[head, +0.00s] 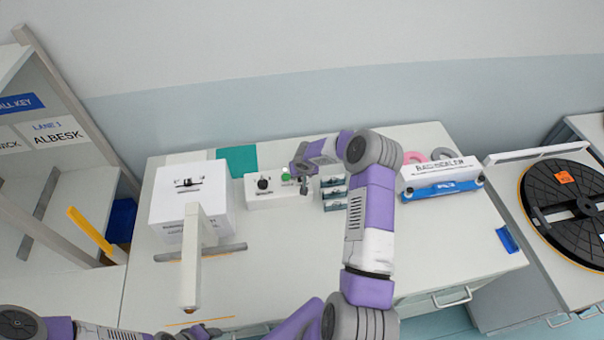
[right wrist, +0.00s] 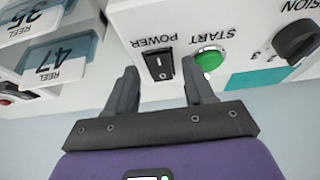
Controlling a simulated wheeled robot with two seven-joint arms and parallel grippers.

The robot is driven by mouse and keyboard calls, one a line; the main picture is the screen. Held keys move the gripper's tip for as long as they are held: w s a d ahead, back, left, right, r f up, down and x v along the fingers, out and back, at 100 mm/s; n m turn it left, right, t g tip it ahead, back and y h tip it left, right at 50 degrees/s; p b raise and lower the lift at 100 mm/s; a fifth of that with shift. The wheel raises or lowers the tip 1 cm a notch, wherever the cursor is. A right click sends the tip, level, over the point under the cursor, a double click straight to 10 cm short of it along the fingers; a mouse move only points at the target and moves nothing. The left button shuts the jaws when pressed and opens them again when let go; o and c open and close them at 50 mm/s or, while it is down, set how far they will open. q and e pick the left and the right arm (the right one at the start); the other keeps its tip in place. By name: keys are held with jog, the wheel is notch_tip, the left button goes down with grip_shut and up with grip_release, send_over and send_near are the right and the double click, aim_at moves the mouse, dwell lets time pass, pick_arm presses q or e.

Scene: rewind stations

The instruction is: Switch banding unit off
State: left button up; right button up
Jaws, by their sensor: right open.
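The white control box (head: 268,201), which I take to be the banding unit, stands near the back of the table. In the right wrist view its face appears upside down, with a black rocker switch (right wrist: 158,64) labelled POWER, a green START button (right wrist: 208,60) and a black knob (right wrist: 298,42). My right gripper (head: 304,184) is at the box's right end. In the right wrist view its two fingers (right wrist: 161,88) are apart with nothing between them, close to the POWER switch. I cannot tell whether they touch the panel. My left gripper (head: 204,331) is at the bottom edge, its jaws unclear.
Small reel holders (head: 333,193) stand right of the box; REEL cards (right wrist: 58,70) show close up. A white carton (head: 172,210) and a post (head: 191,265) stand left. A blue-and-white device (head: 442,182) is at right.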

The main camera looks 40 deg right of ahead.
jog(key=shift+w+f, duration=0.1)
grip_shut()
jog(key=p, duration=0.1)
jog(key=g+p, duration=0.1)
jog(key=shift+w+d+r+p, duration=0.1)
jog(key=shift+d+r+p, duration=0.1)
jog(key=shift+r+p, duration=0.15)
jog(key=shift+w+f+y, duration=0.1)
jog(key=shift+y, duration=0.2)
jog(key=shift+w+d+f+g+b, duration=0.1)
jog(key=shift+d+f+g+b, duration=0.15)
jog(key=shift+g, duration=0.35)
jog(key=shift+a+r+y+b, duration=0.15)
jog(key=shift+y+b, duration=0.15)
jog(key=shift+y, duration=0.1)
grip_release()
jog(key=shift+a, duration=0.1)
